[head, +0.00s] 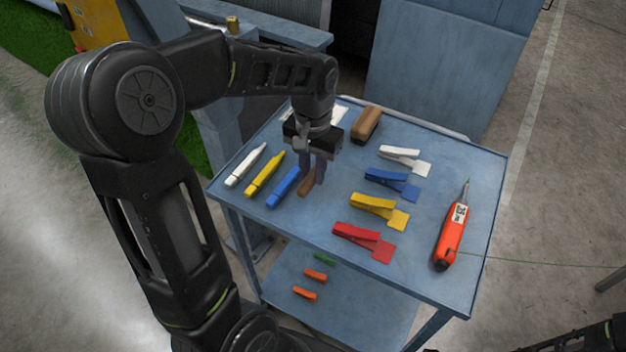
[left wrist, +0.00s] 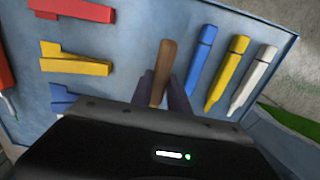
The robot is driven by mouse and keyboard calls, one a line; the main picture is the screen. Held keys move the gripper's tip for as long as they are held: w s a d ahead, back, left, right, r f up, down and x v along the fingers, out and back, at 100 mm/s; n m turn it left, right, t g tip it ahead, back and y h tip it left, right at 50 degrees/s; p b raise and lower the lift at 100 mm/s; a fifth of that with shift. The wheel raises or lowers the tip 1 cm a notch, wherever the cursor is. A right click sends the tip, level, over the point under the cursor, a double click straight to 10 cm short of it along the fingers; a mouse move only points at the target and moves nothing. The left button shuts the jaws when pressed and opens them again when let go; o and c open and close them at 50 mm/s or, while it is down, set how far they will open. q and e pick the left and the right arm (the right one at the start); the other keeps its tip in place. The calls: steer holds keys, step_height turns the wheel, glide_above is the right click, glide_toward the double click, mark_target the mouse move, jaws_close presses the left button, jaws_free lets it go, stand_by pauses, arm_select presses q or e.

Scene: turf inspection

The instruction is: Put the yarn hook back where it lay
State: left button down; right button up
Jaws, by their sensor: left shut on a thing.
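The yarn hook shows as a brown wooden handle (head: 306,188) under my left gripper (head: 312,176) in the head view. The left gripper points down over the blue table and is shut on the hook. In the left wrist view the handle (left wrist: 163,68) sticks out past the fingers, and the rest of the hook is hidden behind the gripper. I cannot tell whether the handle touches the table top. It is just right of the blue marker (head: 284,187). My right gripper does not show.
On the table (head: 330,222) lie a yellow marker (head: 265,175), a white marker (head: 246,165), clips in white, blue, yellow (head: 378,210) and red (head: 363,241), a brown block (head: 366,125) and an orange tool (head: 453,232). A lower shelf (head: 345,310) holds small clips.

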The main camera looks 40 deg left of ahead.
mark_target(313, 174)
arm_select(q)
steer(key=shift+f, duration=1.85)
steer(key=shift+f, duration=0.25)
steer(key=c, duration=1.3)
jaws_free()
steer(key=shift+r, duration=0.1)
steer(key=shift+o, duration=0.2)
steer(key=shift+r, duration=0.1)
step_height(313, 174, up, 12)
steer(key=shift+r, duration=0.1)
